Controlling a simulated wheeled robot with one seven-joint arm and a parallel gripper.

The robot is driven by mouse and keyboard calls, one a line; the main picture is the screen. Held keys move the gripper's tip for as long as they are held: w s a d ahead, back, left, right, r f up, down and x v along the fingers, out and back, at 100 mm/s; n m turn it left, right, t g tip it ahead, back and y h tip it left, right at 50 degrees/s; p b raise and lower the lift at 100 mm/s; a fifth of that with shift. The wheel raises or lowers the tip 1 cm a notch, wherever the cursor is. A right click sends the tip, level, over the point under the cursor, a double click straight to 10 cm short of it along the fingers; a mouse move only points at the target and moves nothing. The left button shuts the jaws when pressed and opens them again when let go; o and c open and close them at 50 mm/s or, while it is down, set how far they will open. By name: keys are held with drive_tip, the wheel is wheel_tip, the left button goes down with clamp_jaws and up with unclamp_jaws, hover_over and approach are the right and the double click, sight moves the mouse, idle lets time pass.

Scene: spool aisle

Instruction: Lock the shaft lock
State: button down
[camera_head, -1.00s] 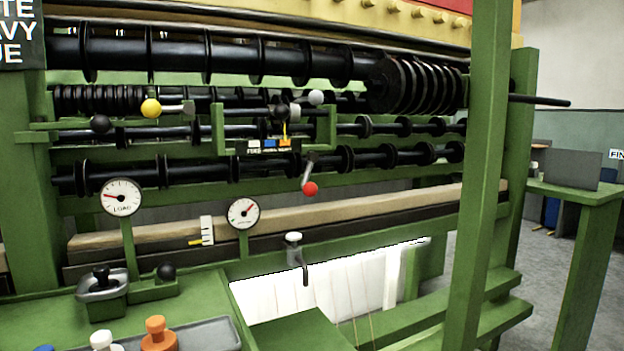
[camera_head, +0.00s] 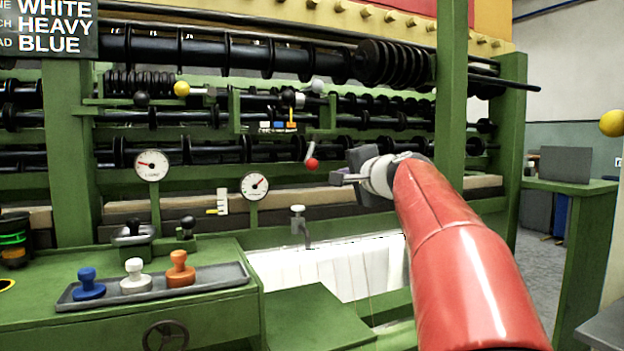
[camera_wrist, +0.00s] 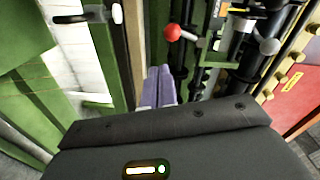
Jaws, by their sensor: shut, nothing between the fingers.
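No part is labelled as the shaft lock, and I cannot tell which lever it is. A lever with a red ball knob (camera_head: 312,164) hangs down from the green frame, and the red knob also shows in the wrist view (camera_wrist: 172,33). Its rod slants up to the pivot. My gripper (camera_head: 337,178) is just right of and slightly below the red knob in the head view. Its purple fingers (camera_wrist: 158,86) are together and empty, apart from the knob in the wrist view.
Levers with yellow (camera_head: 182,88), black (camera_head: 141,99) and grey (camera_head: 317,86) knobs are nearby. Two dials (camera_head: 152,165) stand on posts in front. A green post (camera_head: 451,130) stands close behind my arm. A tray (camera_head: 215,289) holds blue, white and orange stamps.

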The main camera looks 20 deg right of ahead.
drive_tip(key=shift+m+t+h, duration=0.4)
drive_tip(key=shift+m+t, duration=0.2)
drive_tip(key=shift+m, duration=0.3)
drive_tip(key=d, duration=0.1)
drive_tip(key=d+r, duration=0.2)
drive_tip(key=d, duration=0.1)
drive_tip(key=shift+s, duration=0.2)
drive_tip(key=w+a+p, duration=0.3)
drive_tip(key=w, duration=0.8)
drive_tip(key=shift+a+f+p, duration=0.25)
drive_tip(key=shift+f+p, duration=0.05)
drive_tip(key=shift+p, duration=0.05)
